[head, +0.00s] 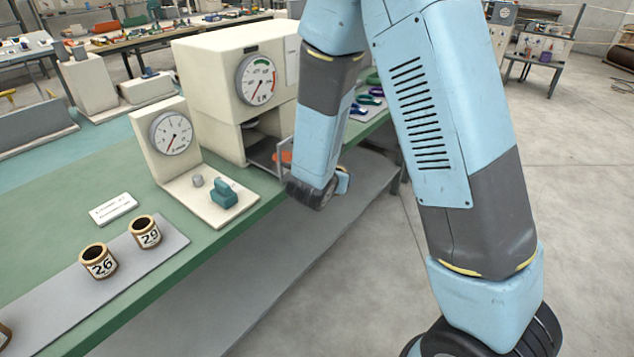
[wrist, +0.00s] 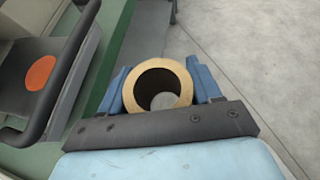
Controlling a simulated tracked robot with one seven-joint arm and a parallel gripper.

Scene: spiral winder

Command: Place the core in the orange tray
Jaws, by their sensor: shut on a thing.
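My gripper (wrist: 160,88) is shut on a tan, hollow core (wrist: 187,88), with one blue finger on each side of it. I look down into its open end in the wrist view. In the head view my gripper (head: 342,182) is beside the machine's open front, past the bench edge, and mostly hidden by my arm. A dark tray with an orange disc (wrist: 40,73) is left of the core in the wrist view, and the core is apart from it. The orange disc (head: 284,157) also shows in the head view, partly behind my arm.
A cream machine (head: 215,70) with a round gauge stands on the green bench (head: 85,205). A smaller gauge stand (head: 172,135) with a teal block is in front. Cores marked 26 (head: 98,262) and 29 (head: 145,231) stand on a grey mat. A dark rail (wrist: 68,85) borders the tray.

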